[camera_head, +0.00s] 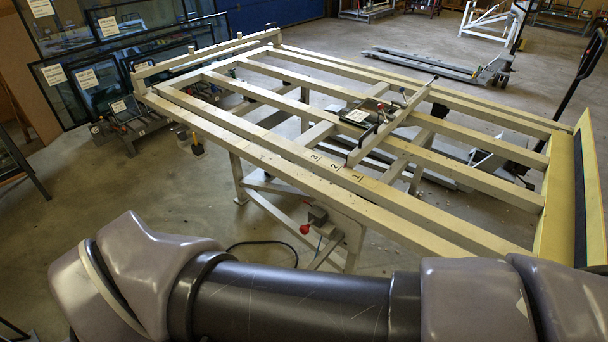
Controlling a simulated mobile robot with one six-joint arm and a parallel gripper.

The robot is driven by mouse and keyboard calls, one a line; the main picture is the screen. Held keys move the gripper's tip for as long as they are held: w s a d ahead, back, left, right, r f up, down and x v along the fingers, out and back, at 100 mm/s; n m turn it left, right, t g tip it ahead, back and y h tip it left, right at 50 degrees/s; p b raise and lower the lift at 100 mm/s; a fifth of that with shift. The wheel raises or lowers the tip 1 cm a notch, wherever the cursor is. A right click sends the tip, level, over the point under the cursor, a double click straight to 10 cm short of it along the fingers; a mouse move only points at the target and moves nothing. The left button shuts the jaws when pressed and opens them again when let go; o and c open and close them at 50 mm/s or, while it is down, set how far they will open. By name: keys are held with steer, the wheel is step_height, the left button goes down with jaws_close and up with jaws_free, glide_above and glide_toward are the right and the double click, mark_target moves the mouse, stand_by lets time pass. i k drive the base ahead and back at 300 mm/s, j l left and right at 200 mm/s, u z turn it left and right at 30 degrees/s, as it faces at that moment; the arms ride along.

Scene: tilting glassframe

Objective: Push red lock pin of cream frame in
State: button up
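The cream frame (262,158) is a large rack of parallel bars that fills the middle of the view. A small red knob (304,229) shows at a grey box on its near leg. A tiny red spot (404,91) shows near the dark-tipped crossbar on top. I cannot tell which of these is the lock pin, or whether it is in or out. My arm crosses the bottom of the view, in front of the frame. My gripper is not in view.
Labelled glass panes (87,78) lean at the back left. A pallet truck (495,70) stands at the back right. A yellow-edged board (556,195) closes the frame's right end. A dark cable (262,245) lies below the frame.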

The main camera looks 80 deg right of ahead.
mark_target(304, 229)
steer(key=i+j+z, duration=0.75)
steer(key=i+j, duration=0.25)
steer(key=i+l+z, duration=0.1)
steer(key=i+z, duration=0.2)
steer(key=z, duration=0.15)
steer(key=i+z, duration=0.3)
steer(key=z, duration=0.2)
steer(key=i+j+z, duration=0.2)
steer(key=z, duration=0.25)
steer(key=i+j+z, duration=0.25)
steer(key=z, duration=0.2)
steer(key=i+j+z, duration=0.2)
steer(key=z, duration=0.2)
steer(key=i+j+z, duration=0.45)
steer(key=j+z, duration=0.15)
steer(key=z, duration=1.5)
steer(key=u, duration=1.35)
steer(key=z, duration=1.4)
